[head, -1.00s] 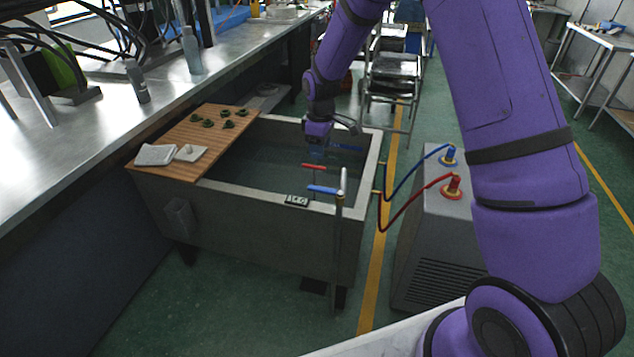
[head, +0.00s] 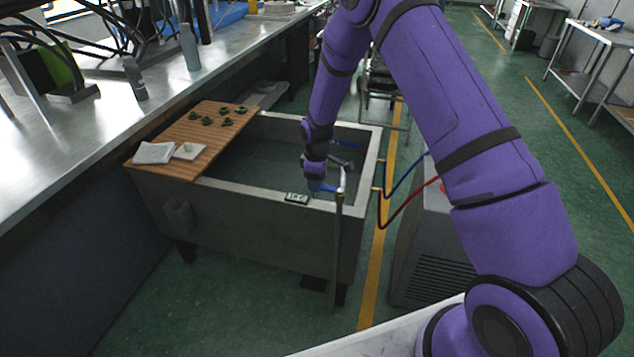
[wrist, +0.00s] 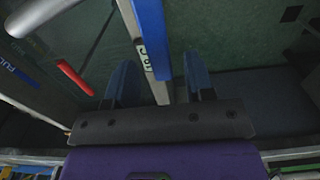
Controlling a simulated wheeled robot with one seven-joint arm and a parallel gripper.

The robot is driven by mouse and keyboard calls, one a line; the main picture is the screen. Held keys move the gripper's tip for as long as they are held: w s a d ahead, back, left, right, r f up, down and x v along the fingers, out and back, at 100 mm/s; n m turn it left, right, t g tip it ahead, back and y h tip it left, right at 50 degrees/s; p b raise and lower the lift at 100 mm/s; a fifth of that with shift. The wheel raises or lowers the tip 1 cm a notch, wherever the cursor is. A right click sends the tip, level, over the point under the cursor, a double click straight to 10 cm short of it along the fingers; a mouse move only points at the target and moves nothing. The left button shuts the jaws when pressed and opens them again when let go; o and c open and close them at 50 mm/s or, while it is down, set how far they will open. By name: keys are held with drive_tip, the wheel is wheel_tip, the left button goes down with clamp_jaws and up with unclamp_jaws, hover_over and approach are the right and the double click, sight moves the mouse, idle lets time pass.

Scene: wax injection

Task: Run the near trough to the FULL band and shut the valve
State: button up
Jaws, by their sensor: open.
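The concrete trough (head: 262,203) holds dark water (head: 255,160) below its rim. A metal tap (head: 342,183) stands at its near right corner. Its blue lever (head: 329,189) shows partly beside my gripper (head: 314,187), which hides the red lever in the head view. In the wrist view the blue lever (wrist: 153,40) passes between the two fingers of my open gripper (wrist: 161,82); I cannot tell if they touch it. The red lever (wrist: 75,78) lies left, apart from the fingers. A blue band marked FULL (wrist: 18,78) shows at far left. A small display (head: 297,198) sits on the near rim.
A wooden board (head: 205,145) with green pieces and white cloths covers the trough's left end. A grey unit (head: 420,250) with blue and red hoses (head: 404,206) stands right. A steel workbench (head: 95,125) runs along the left. Green floor is open at right.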

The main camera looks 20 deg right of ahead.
drive_tip(key=shift+f, duration=0.5)
clamp_jaws()
